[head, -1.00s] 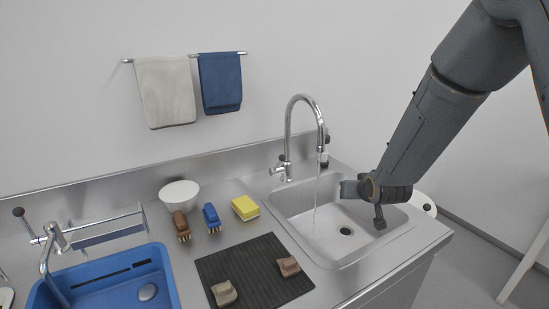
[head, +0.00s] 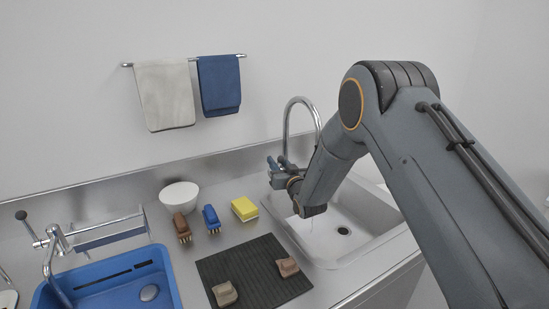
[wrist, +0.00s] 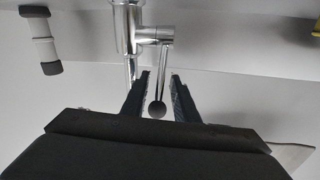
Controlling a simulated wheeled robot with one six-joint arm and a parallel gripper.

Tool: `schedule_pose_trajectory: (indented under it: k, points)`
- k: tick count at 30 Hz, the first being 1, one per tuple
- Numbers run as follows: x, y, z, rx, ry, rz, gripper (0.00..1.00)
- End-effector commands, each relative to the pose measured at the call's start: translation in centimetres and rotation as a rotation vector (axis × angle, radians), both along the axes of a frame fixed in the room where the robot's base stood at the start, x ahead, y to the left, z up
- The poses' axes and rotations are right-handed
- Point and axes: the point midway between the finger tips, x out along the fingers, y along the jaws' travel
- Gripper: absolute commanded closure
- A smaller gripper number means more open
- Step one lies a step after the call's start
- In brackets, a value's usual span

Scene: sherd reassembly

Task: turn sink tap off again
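The chrome sink tap (head: 303,99) stands behind the sink basin (head: 345,215); my arm hides its spout end and part of its body. A faint thin water stream (head: 311,226) shows below my wrist. In the wrist view, the tap body (wrist: 127,30) is at the top, and its lever (wrist: 167,62) reaches between my fingers, ending in a dark round knob (wrist: 157,110). My gripper (wrist: 160,74) is open around the lever, with a visible gap on both sides. In the head view, my gripper (head: 273,168) is at the tap's lower body.
A yellow sponge (head: 244,208), blue brush (head: 211,218), brown brush (head: 181,228) and white bowl (head: 179,195) stand left of the sink. A dark mat (head: 250,270) with two brown sherds lies in front. A blue basin (head: 115,285) is at the left.

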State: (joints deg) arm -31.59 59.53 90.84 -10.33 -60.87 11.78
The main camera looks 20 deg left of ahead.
Motion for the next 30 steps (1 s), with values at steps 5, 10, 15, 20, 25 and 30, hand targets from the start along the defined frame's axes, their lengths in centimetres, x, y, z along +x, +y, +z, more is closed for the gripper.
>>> schedule_pose_trajectory:
  k: [5, 10, 15, 20, 25, 30]
  points:
    - [1.7, 1.4, 0.0, 0.0, 0.0, -0.001, 0.73]
    - [2.4, 2.0, -0.1, -0.001, 0.002, -0.002, 0.73]
    - [2.6, 2.1, 0.0, -0.001, 0.001, -0.002, 0.73]
    - [2.5, 2.1, 0.0, -0.001, 0.002, -0.001, 0.8]
    - [2.5, 2.0, 0.0, -0.001, 0.001, -0.002, 1.0]
    - [2.6, 2.0, 0.0, -0.001, 0.001, -0.002, 1.0]
